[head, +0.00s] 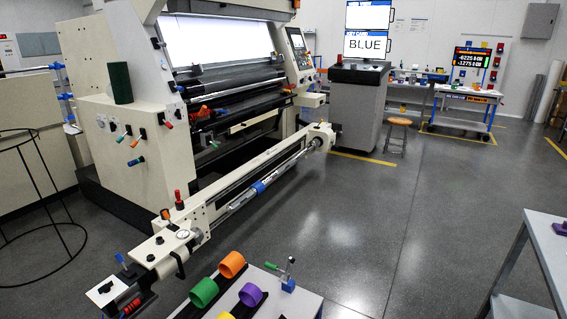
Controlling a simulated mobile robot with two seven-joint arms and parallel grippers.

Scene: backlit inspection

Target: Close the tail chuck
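A long metal shaft (268,183) with a blue band (258,187) lies along the front of the cream machine. Its far end meets a round cream housing (321,134). Its near end meets a grey cylindrical fitting (197,237) at the cream end block (160,246). I cannot tell which end is the tail chuck, or whether either chuck is open or closed. The end block carries a round dial, a black handle (179,263) and a red-topped post (178,199). Neither of my grippers shows in the head view.
A white-topped table with orange (232,264), green (203,292) and purple (250,294) rings stands at the bottom. A black wire frame (40,190) stands at left. Another table (535,250) is at right. A stool (398,136) stands near the grey console (354,105). The middle floor is clear.

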